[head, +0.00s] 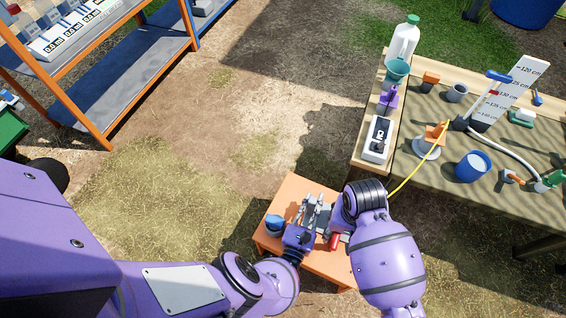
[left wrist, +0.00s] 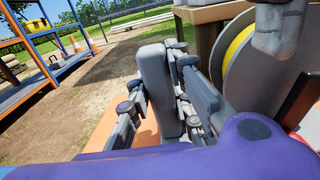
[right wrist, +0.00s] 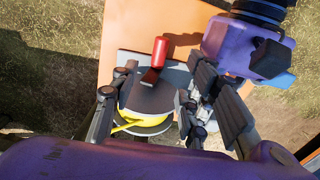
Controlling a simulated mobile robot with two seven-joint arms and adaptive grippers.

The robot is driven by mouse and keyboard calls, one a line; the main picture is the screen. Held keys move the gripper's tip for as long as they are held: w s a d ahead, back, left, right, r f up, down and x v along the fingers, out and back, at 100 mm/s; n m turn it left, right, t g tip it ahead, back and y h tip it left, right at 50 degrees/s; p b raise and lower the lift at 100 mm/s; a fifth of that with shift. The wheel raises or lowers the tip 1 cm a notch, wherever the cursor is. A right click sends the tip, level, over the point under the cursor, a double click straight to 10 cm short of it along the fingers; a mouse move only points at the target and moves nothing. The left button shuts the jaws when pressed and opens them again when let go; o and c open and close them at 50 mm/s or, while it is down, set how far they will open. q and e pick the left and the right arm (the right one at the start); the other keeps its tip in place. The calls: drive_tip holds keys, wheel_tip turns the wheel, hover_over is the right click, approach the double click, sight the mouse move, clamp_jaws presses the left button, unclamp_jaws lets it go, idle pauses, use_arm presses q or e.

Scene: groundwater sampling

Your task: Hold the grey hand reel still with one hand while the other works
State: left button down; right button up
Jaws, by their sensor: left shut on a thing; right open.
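The grey hand reel stands on a small orange table (head: 285,195). In the left wrist view its grey upright post (left wrist: 155,85) is between the fingers of my left gripper (left wrist: 160,100), which is shut on it. The reel's drum with yellow line (left wrist: 238,55) is right of the post. In the right wrist view the drum's dark round face (right wrist: 155,98) and red handle (right wrist: 159,50) show. My right gripper (right wrist: 148,112) is open, its fingers to either side of the drum; I cannot tell whether they touch it. In the head view my right arm hides most of the reel.
A blue cup (head: 275,224) stands on the orange table's left side. The long bench at right carries a white jug (head: 403,42), a blue-rimmed container (head: 473,166) and a white gauge board (head: 508,90). A yellow line (head: 417,165) runs towards the bench. An orange-framed rack (head: 105,85) is at left.

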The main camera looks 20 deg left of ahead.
sight(335, 242)
wheel_tip(335, 242, down, 10)
drive_tip(key=shift+r, duration=0.15)
idle(0.4)
clamp_jaws()
unclamp_jaws()
wheel_tip(335, 242, up, 12)
idle(0.7)
